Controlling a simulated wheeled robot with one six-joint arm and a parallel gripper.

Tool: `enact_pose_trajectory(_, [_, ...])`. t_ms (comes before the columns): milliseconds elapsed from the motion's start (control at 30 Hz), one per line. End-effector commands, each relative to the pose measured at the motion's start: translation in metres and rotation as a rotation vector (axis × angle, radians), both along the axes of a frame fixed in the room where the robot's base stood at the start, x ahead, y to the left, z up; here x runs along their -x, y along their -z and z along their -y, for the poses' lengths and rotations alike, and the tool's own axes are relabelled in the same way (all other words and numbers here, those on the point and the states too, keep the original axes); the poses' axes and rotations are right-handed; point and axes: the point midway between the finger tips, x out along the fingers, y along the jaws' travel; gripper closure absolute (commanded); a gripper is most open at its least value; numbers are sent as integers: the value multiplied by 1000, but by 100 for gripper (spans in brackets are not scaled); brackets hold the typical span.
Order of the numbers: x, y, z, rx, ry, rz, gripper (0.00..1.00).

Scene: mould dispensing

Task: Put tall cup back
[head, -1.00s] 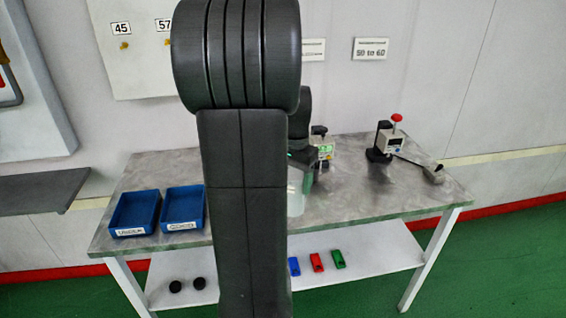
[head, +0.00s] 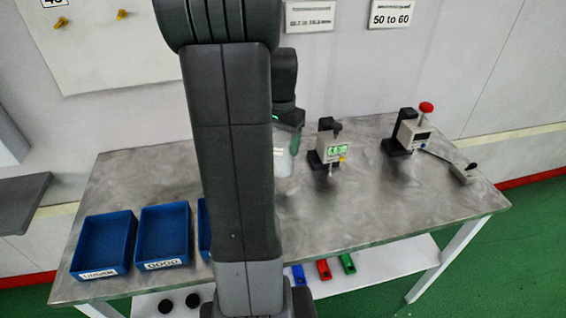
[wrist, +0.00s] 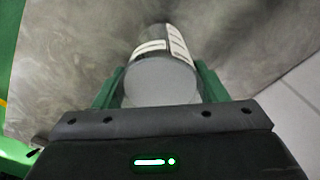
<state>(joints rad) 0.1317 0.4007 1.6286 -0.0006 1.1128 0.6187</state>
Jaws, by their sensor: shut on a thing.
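The tall cup (wrist: 162,80) is between the green fingers of my gripper (wrist: 158,70) in the wrist view. It has a grey round end facing the camera and pale stripes on its side. In the head view the cup (head: 284,160) looks translucent and shows just right of my arm, partly hidden by it. My gripper (head: 287,128) is shut on the cup, left of the small device with a green display (head: 330,146). I cannot tell how far the cup is above the table.
The grey table (head: 400,205) has free room at the front right. Blue bins (head: 104,243) stand at its front left, one partly behind my arm. A red-knobbed device (head: 412,130) stands at the back right. Coloured blocks (head: 324,270) lie on the lower shelf.

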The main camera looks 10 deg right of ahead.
Motion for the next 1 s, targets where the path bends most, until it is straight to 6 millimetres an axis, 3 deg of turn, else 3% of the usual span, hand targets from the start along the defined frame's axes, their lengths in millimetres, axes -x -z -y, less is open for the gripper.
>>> enact_pose_trajectory(100, [0, 20, 0, 0, 0, -3, 95])
enact_pose_trajectory(500, [0, 65, 0, 0, 0, -1, 95])
enact_pose_trajectory(933, [-1, 74, 0, 1, 0, 2, 95])
enact_pose_trajectory(967, [0, 74, 0, 0, 0, 0, 32])
enact_pose_trajectory(1000, [0, 73, 0, 1, 0, 1, 25])
